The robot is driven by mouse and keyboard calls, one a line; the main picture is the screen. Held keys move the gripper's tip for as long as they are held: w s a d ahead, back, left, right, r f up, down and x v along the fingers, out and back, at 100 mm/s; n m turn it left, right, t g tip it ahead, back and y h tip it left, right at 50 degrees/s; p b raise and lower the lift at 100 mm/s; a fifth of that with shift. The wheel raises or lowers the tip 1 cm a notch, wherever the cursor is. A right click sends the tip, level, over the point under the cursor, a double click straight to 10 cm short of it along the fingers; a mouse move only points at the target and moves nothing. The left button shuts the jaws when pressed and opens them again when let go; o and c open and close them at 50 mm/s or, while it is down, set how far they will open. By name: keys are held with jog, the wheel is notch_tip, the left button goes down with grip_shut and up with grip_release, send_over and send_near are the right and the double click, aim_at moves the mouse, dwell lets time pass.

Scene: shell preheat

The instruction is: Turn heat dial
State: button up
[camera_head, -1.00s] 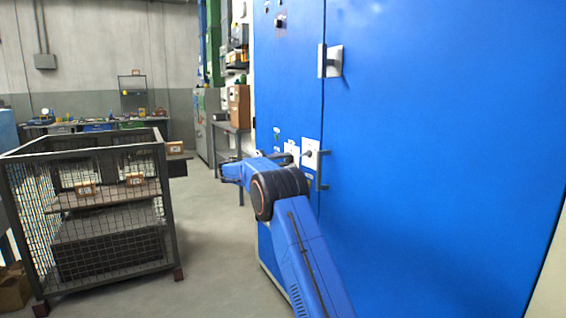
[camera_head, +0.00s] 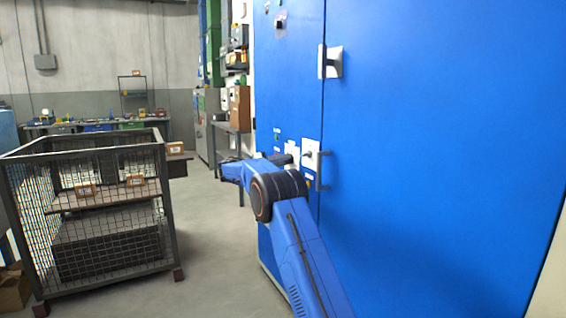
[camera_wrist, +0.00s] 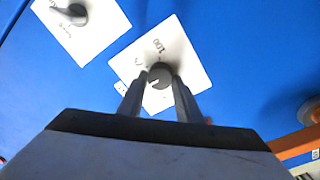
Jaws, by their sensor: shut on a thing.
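The heat dial (camera_wrist: 160,75) is a dark round knob on a white plate (camera_wrist: 185,58) marked "100", seen in the wrist view. My gripper (camera_wrist: 161,84) has its two dark fingers on either side of the dial and is shut on it. In the head view my blue arm reaches to the front of the blue cabinet (camera_head: 430,130), where the white plates show beside the door edge. The fingertips and the dial are hidden behind the arm there.
A second white plate with a dark lever knob (camera_wrist: 72,14) sits to the upper left in the wrist view. A door handle (camera_head: 317,170) stands close to my arm. A wire mesh cage cart (camera_head: 110,235) stands left, with clear floor between.

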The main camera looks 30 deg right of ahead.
jog(key=shift+f, duration=0.1)
jog(key=o, duration=1)
jog(key=shift+o, duration=0.2)
jog(key=shift+a, duration=0.1)
jog(key=a+f, duration=0.1)
jog(key=a, duration=1.6)
jog(key=shift+a, duration=0.15)
